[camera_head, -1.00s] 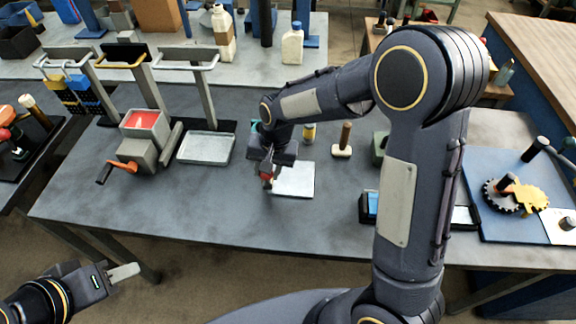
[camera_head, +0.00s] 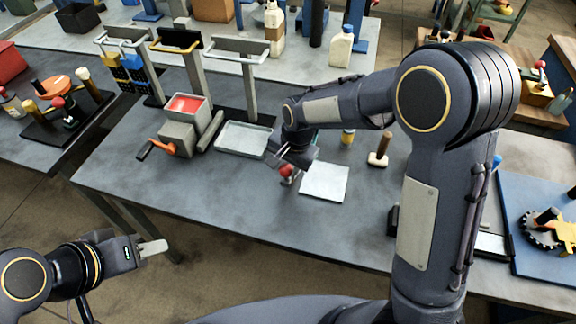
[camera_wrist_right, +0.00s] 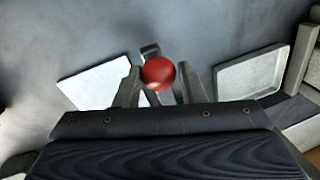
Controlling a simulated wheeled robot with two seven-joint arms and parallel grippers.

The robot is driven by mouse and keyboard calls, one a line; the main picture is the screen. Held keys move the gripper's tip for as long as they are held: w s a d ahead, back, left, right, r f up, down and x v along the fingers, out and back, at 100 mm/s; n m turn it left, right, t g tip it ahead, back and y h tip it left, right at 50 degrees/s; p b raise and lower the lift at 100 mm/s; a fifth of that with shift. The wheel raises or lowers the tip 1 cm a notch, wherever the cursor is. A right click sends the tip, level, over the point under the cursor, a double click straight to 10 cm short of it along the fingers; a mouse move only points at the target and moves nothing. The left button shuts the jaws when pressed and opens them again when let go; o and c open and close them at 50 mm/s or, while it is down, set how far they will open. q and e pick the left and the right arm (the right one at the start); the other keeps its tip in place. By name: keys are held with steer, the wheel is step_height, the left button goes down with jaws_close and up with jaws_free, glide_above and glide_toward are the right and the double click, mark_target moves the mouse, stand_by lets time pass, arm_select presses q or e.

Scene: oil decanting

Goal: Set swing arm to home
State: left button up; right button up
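A red ball knob (camera_head: 286,170) shows just below my right gripper (camera_head: 281,162), left of the white plate. In the right wrist view the red knob (camera_wrist_right: 158,72) lies between the two fingers of the same gripper (camera_wrist_right: 159,78). The fingers are apart, with a visible gap on the knob's right side. Grey metal parts show behind and below the knob, but the swing arm's full shape and angle are hidden by the gripper and knob. My left gripper (camera_head: 153,247) is off the table's front left edge, away from the objects. Its fingers look like one piece from here.
A white plate (camera_head: 325,182) lies right of the knob, a shallow metal tray (camera_head: 243,139) behind left. A crank box with a red top (camera_head: 187,105) stands further left. A wooden-handled tool (camera_head: 380,150) stands right. The table's front left is clear.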

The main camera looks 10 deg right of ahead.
steer(key=o, duration=0.4)
steer(key=shift+w+a, duration=0.1)
steer(key=shift+a, duration=0.1)
steer(key=shift+c, duration=0.2)
steer(key=shift+d, duration=0.1)
steer(key=r, duration=0.4)
steer(key=s+d+r, duration=0.1)
steer(key=r, duration=0.2)
steer(key=shift+b, duration=0.35)
steer(key=shift+d+r, duration=0.1)
steer(key=shift+r, duration=0.25)
